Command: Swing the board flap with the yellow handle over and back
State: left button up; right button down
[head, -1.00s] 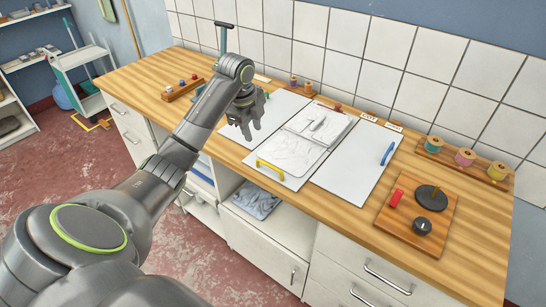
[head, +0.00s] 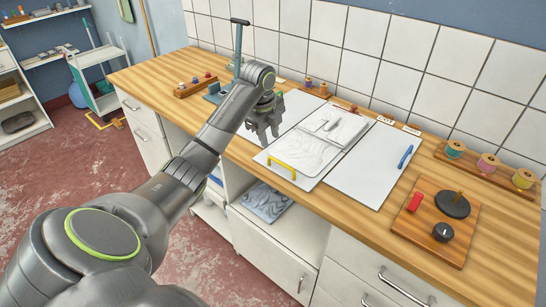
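The folding board lies flat on the wooden counter. Its middle flap (head: 268,157) has a yellow handle (head: 282,167) at its front edge and a pale grey folded cloth (head: 325,142) on it. The right panel (head: 372,170) is bare white with a blue handle (head: 405,157). The left panel (head: 296,103) is partly hidden behind my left gripper (head: 263,134). My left gripper points down above the left panel, behind and left of the yellow handle and apart from it. Its fingers look parted and nothing shows between them. My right gripper is out of view.
A wooden block with a red piece and black knobs (head: 435,220) stands at the right. Thread spools (head: 487,164) stand along the tiled wall. A small rack (head: 195,86) and a teal post (head: 238,50) stand behind my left arm. Open shelves lie below the counter.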

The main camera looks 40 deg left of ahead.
aim_at(273, 159)
pick_arm(q)
jog(key=f, duration=0.2)
jog(key=w+f, duration=0.1)
jog(key=f, duration=0.2)
jog(key=f+p, duration=0.1)
jog(key=f, duration=0.2)
jog(key=shift+w+d+f, duration=0.1)
jog(key=shift+w, duration=0.2)
grip_shut()
